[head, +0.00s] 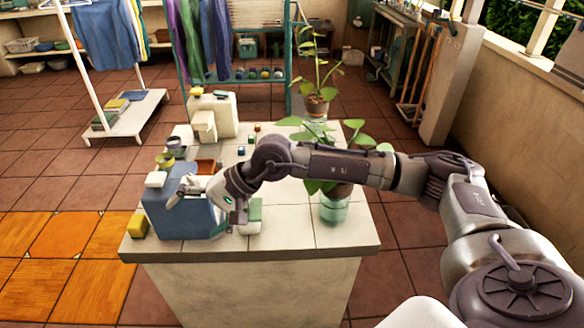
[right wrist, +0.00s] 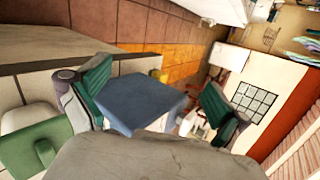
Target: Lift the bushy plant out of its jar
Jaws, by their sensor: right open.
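The bushy plant (head: 378,131) has broad green leaves and stands at the right side of the counter. My right arm crosses in front of it and hides much of its middle. Its clear greenish jar (head: 335,209) stands upright on the counter, with part of a brown pot showing at the top. My right gripper (head: 207,204) is well to the left of the plant, over the blue box (head: 180,221). In the right wrist view its two green-padded fingers (right wrist: 157,78) are spread apart, and the blue box (right wrist: 145,100) shows between and beyond them. My left gripper is not in view.
A taller thin plant (head: 317,104) in another jar stands at the counter's back. A beige block (head: 212,116), small cubes and a green-and-white item (head: 250,217) are also on the counter (head: 290,237). The counter's front right corner is clear.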

